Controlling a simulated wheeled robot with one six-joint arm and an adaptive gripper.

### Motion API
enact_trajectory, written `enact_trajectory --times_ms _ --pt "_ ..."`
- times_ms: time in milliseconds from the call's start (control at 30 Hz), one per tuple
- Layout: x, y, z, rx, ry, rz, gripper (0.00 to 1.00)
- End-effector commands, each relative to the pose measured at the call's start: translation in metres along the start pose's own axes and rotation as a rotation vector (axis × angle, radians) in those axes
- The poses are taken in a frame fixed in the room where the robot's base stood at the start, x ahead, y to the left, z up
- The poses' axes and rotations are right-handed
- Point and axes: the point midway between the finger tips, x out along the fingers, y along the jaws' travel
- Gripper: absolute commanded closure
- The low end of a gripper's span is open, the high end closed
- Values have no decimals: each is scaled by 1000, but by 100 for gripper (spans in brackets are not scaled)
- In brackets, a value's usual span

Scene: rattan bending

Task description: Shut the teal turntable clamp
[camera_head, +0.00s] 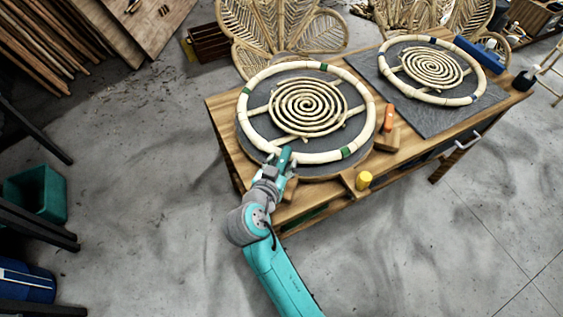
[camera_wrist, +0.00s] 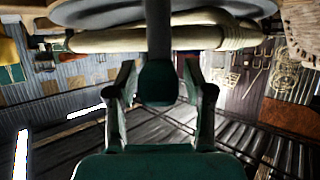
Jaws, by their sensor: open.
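The teal clamp (camera_head: 285,156) stands at the near rim of the left turntable, beside the rattan ring (camera_head: 321,157). My gripper (camera_head: 279,170) is at the clamp, from the near side. In the wrist view my open fingers (camera_wrist: 161,92) stand on either side of a dark teal block (camera_wrist: 157,80), which seems to be the clamp's handle. A dark bar runs up from it past the pale ring (camera_wrist: 215,38). I cannot tell whether the fingers touch it. The clamp's lower part is hidden by my gripper.
The left turntable (camera_head: 246,132) carries a rattan ring with a spiral inside. An orange-handled tool (camera_head: 388,118) and a yellow cup (camera_head: 363,180) stand to its right on the wooden table (camera_head: 408,140). A second ring (camera_head: 391,82) lies on a grey mat (camera_head: 415,120). The floor at left is mostly free.

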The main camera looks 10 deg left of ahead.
Motion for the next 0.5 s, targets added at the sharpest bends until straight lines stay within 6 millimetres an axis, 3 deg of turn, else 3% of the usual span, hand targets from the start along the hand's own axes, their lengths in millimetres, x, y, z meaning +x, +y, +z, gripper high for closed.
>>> enact_trajectory --times_ms 167,500 --pt "-13 -1 0 -1 1 -2 48" --pt "-78 -1 0 -2 1 -5 48"
